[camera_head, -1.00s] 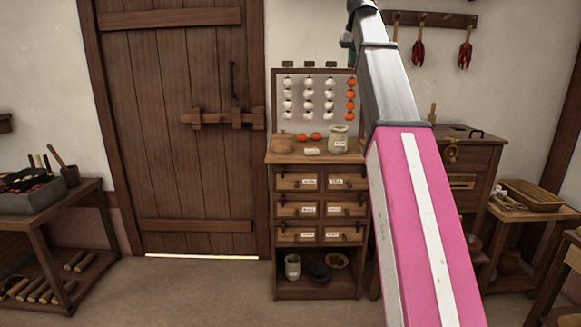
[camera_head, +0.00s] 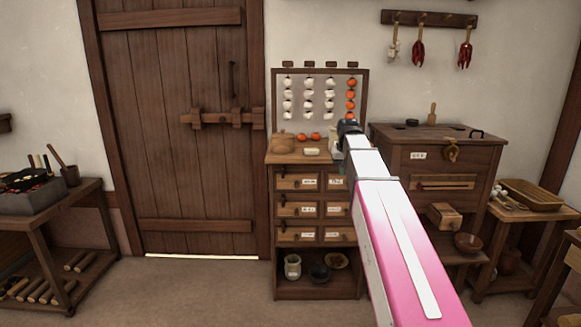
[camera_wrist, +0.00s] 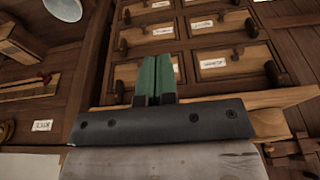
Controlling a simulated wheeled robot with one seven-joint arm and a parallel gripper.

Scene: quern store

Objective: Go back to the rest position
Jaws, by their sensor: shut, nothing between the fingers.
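In the wrist view my gripper (camera_wrist: 155,78) is shut, its two green fingers together with nothing between them. It hangs in front of the labelled drawers (camera_wrist: 232,61) of the small cabinet. In the head view my pink and white arm reaches up from the lower right toward the cabinet (camera_head: 316,292); the gripper itself cannot be made out there. The arm covers the right part of the cabinet and the jar on its top.
A wooden chest (camera_head: 437,160) stands right of the cabinet, with a bowl (camera_head: 467,243) before it. A side table holds a basket (camera_head: 535,195). A brazier table (camera_head: 84,200) is at left. The floor (camera_head: 190,290) before the door (camera_head: 180,130) is clear.

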